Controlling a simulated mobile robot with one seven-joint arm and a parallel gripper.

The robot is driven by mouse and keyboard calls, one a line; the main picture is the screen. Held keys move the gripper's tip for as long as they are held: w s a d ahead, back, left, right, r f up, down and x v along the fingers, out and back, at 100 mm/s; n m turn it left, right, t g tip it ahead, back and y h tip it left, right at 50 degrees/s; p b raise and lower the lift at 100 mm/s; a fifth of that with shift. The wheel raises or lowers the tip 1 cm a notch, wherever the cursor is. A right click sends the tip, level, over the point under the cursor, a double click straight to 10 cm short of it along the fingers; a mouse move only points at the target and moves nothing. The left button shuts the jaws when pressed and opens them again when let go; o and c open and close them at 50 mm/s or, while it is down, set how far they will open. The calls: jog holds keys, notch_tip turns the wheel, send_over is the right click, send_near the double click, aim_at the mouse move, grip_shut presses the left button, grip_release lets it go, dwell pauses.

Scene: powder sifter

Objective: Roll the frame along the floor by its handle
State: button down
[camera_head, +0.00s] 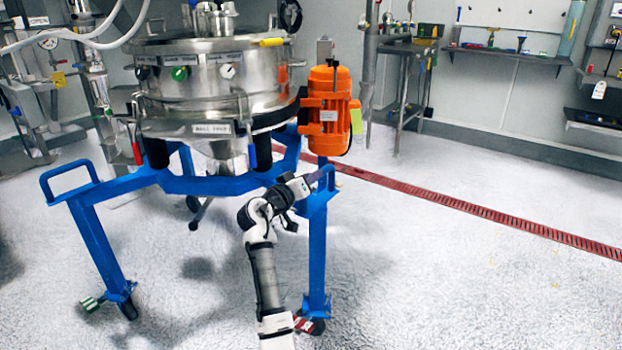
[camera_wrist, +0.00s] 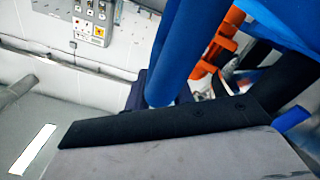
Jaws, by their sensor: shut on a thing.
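The blue wheeled frame (camera_head: 98,245) stands on the floor and carries a steel sifter drum (camera_head: 205,98) with an orange motor (camera_head: 328,125) on its right side. The frame has a looped handle (camera_head: 70,172) at the left and another handle (camera_head: 330,177) at the right. My gripper (camera_head: 316,181) is shut on the right handle, its arm reaching up from the bottom of the picture. In the wrist view, blue tubing (camera_wrist: 190,50) crosses behind a dark gripper finger (camera_wrist: 160,128); the contact is partly hidden. Casters show at the left leg (camera_head: 128,309) and right leg (camera_head: 318,326).
A red drain strip (camera_head: 470,210) crosses the floor behind and right of the frame. A steel stand (camera_head: 403,90) and a wall shelf (camera_head: 505,53) are at the back. Pipes and a rack (camera_head: 35,120) stand at the left. The floor at right is clear.

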jog(key=shift+a+f, duration=0.5)
jog(key=shift+f, duration=0.1)
jog(key=c, duration=1.3)
grip_release()
jog(key=shift+a, duration=0.1)
jog(key=shift+r, duration=0.15)
jog(key=shift+d+r, duration=0.2)
jog(key=shift+d, duration=0.05)
jog(key=v, duration=1.3)
jog(key=shift+s+a+p, duration=0.25)
jog(key=shift+s+p, duration=0.1)
jog(key=shift+p, duration=0.05)
